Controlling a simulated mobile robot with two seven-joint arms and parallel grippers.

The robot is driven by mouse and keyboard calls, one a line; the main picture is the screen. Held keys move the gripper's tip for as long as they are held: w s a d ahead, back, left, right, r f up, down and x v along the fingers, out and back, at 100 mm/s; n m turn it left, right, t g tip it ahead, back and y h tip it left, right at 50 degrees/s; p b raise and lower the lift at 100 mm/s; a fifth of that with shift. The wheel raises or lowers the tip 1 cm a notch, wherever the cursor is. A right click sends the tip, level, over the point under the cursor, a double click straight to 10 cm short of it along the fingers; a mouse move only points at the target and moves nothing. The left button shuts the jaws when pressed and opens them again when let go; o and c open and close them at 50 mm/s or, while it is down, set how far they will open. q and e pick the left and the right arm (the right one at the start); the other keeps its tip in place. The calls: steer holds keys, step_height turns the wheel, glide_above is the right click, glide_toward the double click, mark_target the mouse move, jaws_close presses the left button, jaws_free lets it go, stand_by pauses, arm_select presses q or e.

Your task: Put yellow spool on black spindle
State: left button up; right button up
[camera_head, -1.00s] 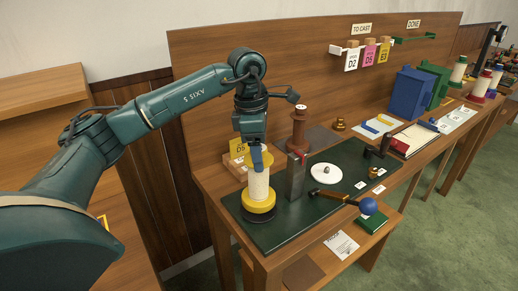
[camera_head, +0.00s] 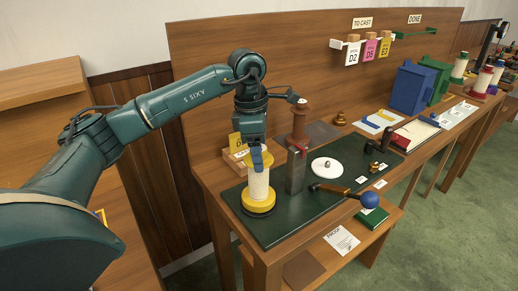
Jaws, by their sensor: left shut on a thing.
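The yellow spool (camera_head: 258,187) has yellow end flanges and a cream wound middle. It stands upright at the near left end of the green mat (camera_head: 290,225). A black round base (camera_head: 257,212) shows just under its lower flange; any black spindle post inside the spool is hidden. I cannot tell whether the flange rests on that base or is slightly above it. My left gripper (camera_head: 257,160) points down at the spool's top, shut on it. The fingers partly cover the upper flange. My right gripper is not in view.
A wooden box with a yellow card (camera_head: 237,148) is close behind the gripper.

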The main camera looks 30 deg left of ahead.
arm_select(q)
steer(key=shift+f, duration=0.3)
steer(key=o, duration=1.5)
steer(key=shift+r, duration=0.1)
steer(key=shift+r+p, duration=0.85)
steer(key=shift+r, duration=0.35)
steer(key=shift+r+p, duration=1.3)
steer(key=shift+r, duration=0.5)
steer(key=shift+f, duration=0.1)
